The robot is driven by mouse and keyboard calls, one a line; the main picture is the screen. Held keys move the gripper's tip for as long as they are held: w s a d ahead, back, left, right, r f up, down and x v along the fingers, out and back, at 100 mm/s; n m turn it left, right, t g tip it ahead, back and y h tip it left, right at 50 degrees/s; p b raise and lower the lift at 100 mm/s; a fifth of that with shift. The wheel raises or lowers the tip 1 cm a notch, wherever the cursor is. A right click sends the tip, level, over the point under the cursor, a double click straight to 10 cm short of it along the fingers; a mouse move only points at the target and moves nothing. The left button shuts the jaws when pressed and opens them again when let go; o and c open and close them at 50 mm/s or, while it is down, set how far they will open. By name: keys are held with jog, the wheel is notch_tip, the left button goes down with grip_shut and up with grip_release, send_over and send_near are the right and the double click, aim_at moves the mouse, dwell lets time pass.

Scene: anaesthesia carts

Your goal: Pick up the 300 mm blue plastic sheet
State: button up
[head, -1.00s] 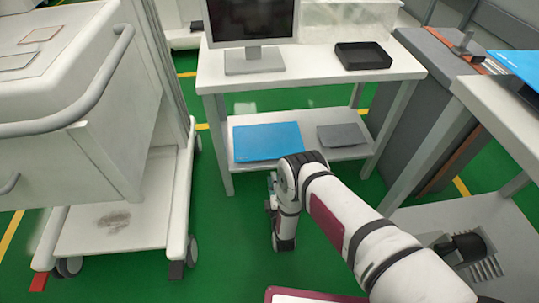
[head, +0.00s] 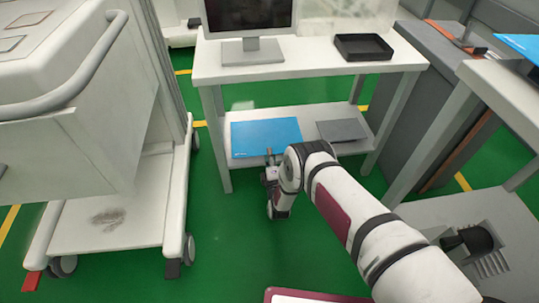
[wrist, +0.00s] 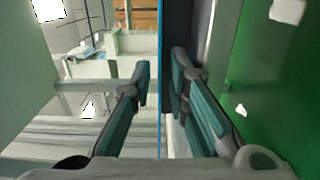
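A flat blue sheet (head: 264,136) lies on the lower shelf of the white table, left of a grey sheet. In the wrist view the blue sheet shows edge-on as a thin blue line (wrist: 160,60) between my fingers. My gripper (head: 270,158) is at the sheet's front edge. In the wrist view my gripper (wrist: 160,82) is open, with one finger on each side of the blue line and gaps showing. Whether the fingers overlap the sheet in depth is hard to tell. Another blue sheet (head: 521,45) lies on the right-hand table, partly cut off.
The lower shelf (head: 318,158) also holds the grey sheet (head: 342,130). The tabletop above carries a monitor (head: 250,20) and a black tray (head: 362,47). A white cart (head: 75,125) stands at left. A second table is close at right. Green floor is clear in front.

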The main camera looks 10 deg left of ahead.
grip_shut()
jog(key=shift+r, duration=0.1)
notch_tip(320, 180, up, 2)
jog(key=shift+r+p, duration=0.1)
jog(key=shift+p, duration=0.75)
jog(key=shift+f, duration=0.2)
jog(key=r+p+v, duration=0.3)
jog(key=p+v, duration=0.6)
jog(key=v, duration=0.7)
jog(key=shift+p, duration=0.35)
